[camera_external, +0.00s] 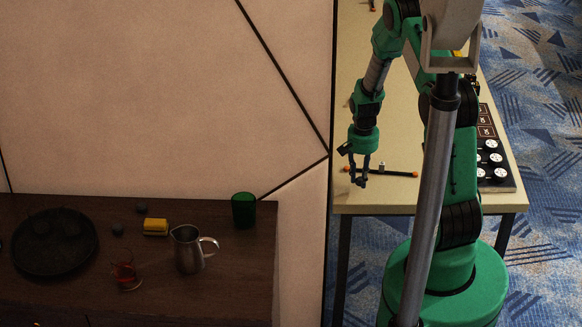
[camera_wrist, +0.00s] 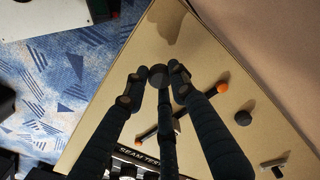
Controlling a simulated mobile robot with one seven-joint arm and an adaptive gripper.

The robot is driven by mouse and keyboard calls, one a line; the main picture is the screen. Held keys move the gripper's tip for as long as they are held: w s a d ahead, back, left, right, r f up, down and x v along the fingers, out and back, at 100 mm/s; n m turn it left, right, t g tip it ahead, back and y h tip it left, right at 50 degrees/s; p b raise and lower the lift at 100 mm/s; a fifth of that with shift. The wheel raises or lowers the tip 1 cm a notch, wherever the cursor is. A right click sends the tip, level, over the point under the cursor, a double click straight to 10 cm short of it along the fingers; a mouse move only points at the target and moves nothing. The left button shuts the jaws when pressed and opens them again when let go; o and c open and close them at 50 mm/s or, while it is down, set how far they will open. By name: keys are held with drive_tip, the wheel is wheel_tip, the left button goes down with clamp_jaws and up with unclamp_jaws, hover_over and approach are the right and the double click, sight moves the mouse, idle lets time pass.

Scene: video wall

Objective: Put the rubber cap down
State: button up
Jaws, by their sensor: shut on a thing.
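My gripper (camera_wrist: 157,82) has its dark fingers closed in around a small dark round piece (camera_wrist: 158,75), which looks like the rubber cap. The middle finger partly blends with it, so its exact outline is hard to see. In the external view my gripper (camera_external: 360,181) points down low over the pale table, near its front left edge; the cap cannot be told from the dark fingertips there. Whether it touches the tabletop (camera_wrist: 200,65) is unclear.
A dark rod with orange ends (camera_external: 395,173) lies beside my gripper. In the wrist view a dark round piece (camera_wrist: 243,118) and a small metal part (camera_wrist: 274,163) lie on the right. A black board (camera_external: 494,160) with white dials is at the table's right. Bare tabletop shows behind.

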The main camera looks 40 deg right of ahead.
sight(360, 184)
drive_tip(key=shift+f, duration=1.6)
drive_tip(key=shift+f+b, duration=0.15)
drive_tip(key=shift+b, duration=0.2)
drive_tip(key=o, duration=0.7)
drive_tip(key=shift+o, duration=0.2)
wheel_tip(360, 184, up, 12)
drive_tip(key=shift+r+p, duration=0.2)
drive_tip(key=shift+p, duration=0.85)
drive_tip(key=shift+a, duration=0.1)
